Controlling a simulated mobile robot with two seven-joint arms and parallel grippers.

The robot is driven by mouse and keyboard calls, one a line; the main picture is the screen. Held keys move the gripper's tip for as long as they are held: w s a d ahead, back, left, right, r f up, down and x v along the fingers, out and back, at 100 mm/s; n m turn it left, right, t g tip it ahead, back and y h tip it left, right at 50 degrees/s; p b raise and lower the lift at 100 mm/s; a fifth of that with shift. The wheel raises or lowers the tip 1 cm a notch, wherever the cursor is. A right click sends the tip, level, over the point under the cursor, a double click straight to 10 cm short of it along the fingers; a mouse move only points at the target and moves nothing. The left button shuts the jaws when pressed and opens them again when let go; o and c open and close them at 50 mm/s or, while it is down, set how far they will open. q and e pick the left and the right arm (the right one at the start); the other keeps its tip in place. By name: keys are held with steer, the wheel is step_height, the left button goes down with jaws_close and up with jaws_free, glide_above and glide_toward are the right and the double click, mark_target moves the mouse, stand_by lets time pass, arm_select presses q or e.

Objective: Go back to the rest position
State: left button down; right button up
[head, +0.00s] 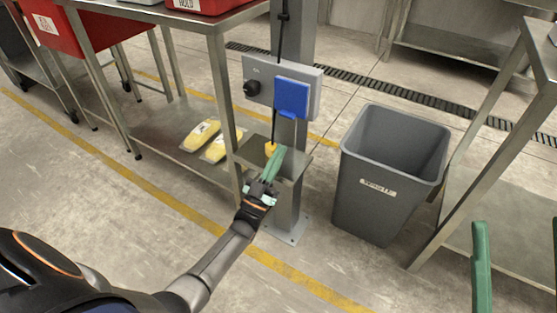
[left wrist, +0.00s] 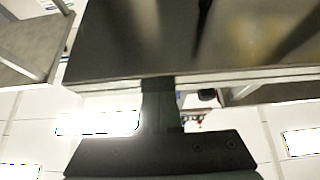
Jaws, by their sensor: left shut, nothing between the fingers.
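My left gripper (head: 274,160) shows in the middle of the head view, its green fingers shut with nothing between them. The arm reaches up to it from the lower left. The fingertips are just below a small yellow piece (head: 270,148) at the end of a black cord, in front of the grey post (head: 289,200). I cannot tell whether they touch it. In the left wrist view a dark gripper part (left wrist: 160,150) fills the lower middle, and a grey metal surface lies beyond it.
A grey control box (head: 256,82) with a blue panel (head: 292,97) is on the post. A grey bin (head: 385,180) stands right of it. A steel table (head: 215,22) with red bins (head: 72,28) is left.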

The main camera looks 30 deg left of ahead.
arm_select(q)
steer(key=shift+w+f, duration=0.15)
steer(key=shift+f, duration=0.25)
arm_select(e)
steer(key=shift+f, duration=0.2)
